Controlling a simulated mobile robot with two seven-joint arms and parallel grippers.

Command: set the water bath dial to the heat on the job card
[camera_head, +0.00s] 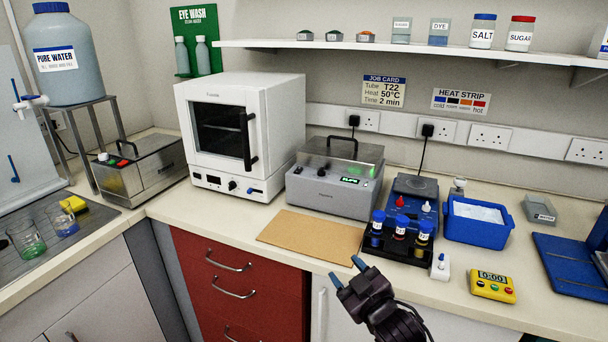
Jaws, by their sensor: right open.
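The job card (383,91) on the back wall reads Tube T22, Heat 50°C, Time 2 min. A grey box with a clear lid and black handle, which looks like the water bath (327,197), stands mid-counter. Its front has a small round dark knob (321,172) and a lit green display (349,181); I cannot read the setting. My right gripper (346,272) is open and empty, with blue fingertips, over the counter's front edge. It is in front of and below the bath, apart from it. My left gripper is not in view.
A brown board (310,233) lies before the bath. Right of it stand a black rack (388,248) with capped tubes, a blue tub (476,232) and a yellow timer (492,287). A white oven (240,140) and a steel box (140,172) stand left.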

